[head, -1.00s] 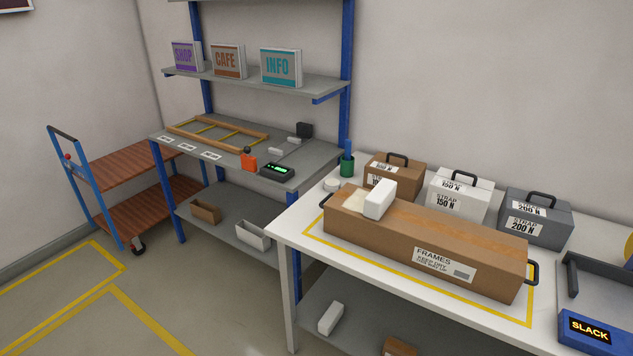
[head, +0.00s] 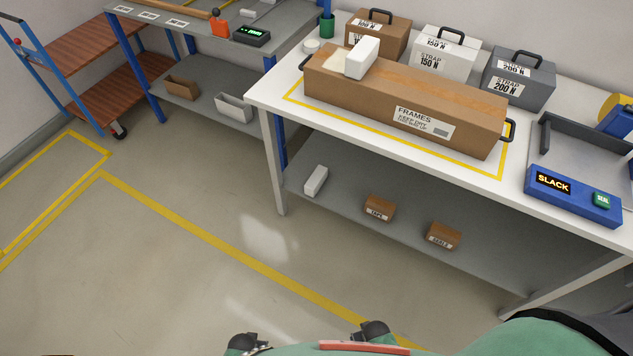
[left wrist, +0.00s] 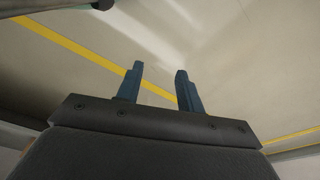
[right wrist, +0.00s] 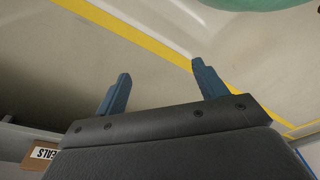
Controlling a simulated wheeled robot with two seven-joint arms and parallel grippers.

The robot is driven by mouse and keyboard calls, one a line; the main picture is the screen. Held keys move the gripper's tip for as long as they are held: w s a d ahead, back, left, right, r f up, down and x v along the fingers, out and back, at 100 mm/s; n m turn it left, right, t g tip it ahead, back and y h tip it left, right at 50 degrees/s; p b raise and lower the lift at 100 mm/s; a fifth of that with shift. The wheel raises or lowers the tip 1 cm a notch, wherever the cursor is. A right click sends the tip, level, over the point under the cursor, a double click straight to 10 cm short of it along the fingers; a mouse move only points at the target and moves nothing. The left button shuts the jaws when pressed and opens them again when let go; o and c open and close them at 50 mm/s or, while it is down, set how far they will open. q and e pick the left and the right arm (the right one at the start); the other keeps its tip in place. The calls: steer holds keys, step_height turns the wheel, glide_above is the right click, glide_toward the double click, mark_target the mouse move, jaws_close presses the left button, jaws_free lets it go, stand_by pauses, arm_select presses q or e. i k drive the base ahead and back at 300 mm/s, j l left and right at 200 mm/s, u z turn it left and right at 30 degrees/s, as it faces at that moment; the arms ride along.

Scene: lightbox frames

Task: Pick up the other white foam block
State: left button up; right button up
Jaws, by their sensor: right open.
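One white foam block (head: 362,58) rests on top of the long brown FRAMES carton (head: 400,97), near its left end on the workbench. Another white block (head: 316,180) lies on the lower shelf under the bench, near its left end. My left gripper (left wrist: 158,88) is open and empty above the floor in the left wrist view. My right gripper (right wrist: 160,82) is open and empty over the floor in the right wrist view. Neither gripper's fingers show clearly in the head view, and both are away from the blocks.
Two small brown boxes (head: 379,208) (head: 443,236) sit on the lower shelf (head: 345,212), right of the block. The bench leg (head: 272,165) stands at its left end. Strap cases (head: 445,52) line the bench's back. A blue SLACK device (head: 570,195) is at right. The floor in front is clear.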

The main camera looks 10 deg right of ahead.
mark_target(314, 183)
steer(key=i+j, duration=0.1)
steer(key=j, duration=0.75)
steer(key=z, duration=1.6)
